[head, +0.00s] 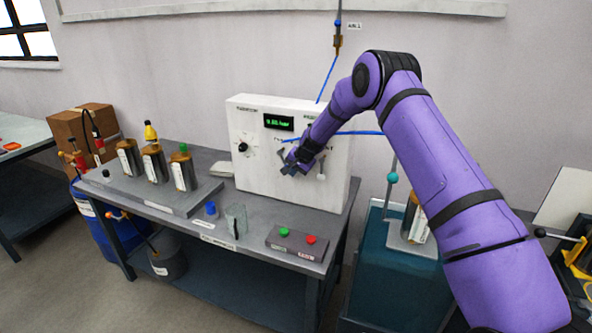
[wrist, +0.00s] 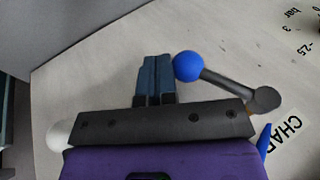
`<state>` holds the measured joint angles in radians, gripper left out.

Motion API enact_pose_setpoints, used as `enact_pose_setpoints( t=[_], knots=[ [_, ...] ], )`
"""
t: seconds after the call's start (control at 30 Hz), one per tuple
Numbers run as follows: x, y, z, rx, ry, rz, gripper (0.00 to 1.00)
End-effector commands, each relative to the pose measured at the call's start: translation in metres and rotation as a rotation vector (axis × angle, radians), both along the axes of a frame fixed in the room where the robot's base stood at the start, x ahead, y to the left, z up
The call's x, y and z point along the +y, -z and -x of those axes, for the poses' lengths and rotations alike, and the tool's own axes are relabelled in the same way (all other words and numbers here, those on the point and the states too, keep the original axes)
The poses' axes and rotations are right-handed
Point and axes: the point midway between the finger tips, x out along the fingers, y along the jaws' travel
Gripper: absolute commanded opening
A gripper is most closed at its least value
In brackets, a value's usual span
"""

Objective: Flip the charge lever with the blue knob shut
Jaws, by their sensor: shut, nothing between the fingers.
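The charge lever shows in the wrist view as a grey rod (wrist: 226,83) with a round blue knob (wrist: 187,66) at one end and a dark pivot at the other. The pivot sits beside a partly cut-off "CHAR" label (wrist: 284,135) on the white panel. My gripper (wrist: 152,65) is shut and empty, its fingertips just left of the blue knob with a narrow gap apparent; I cannot tell whether they touch. In the head view my gripper (head: 288,169) is at the front of the white panel box (head: 252,185). I cannot make out the blue knob there.
A white-knobbed lever (head: 321,170) hangs on the panel right of my gripper. Blue tubes run from the panel.

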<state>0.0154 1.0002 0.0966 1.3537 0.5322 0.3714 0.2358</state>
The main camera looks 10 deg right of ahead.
Motion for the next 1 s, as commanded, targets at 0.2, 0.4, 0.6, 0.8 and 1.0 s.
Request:
enact_pose_setpoints(
  t=[0.2, 0.4, 0.6, 0.8, 1.0],
  knots=[
    [0.001, 0.005, -0.003, -0.049, 0.006, -0.073, 0.0],
    [0.008, 0.009, -0.006, -0.062, 0.0, -0.084, 0.0],
    [0.009, 0.009, -0.007, -0.061, 0.001, -0.084, 0.0],
    [0.008, 0.007, -0.007, -0.062, 0.002, -0.084, 0.0],
    [0.009, -0.001, -0.007, -0.063, 0.002, -0.084, 0.0]
  ],
)
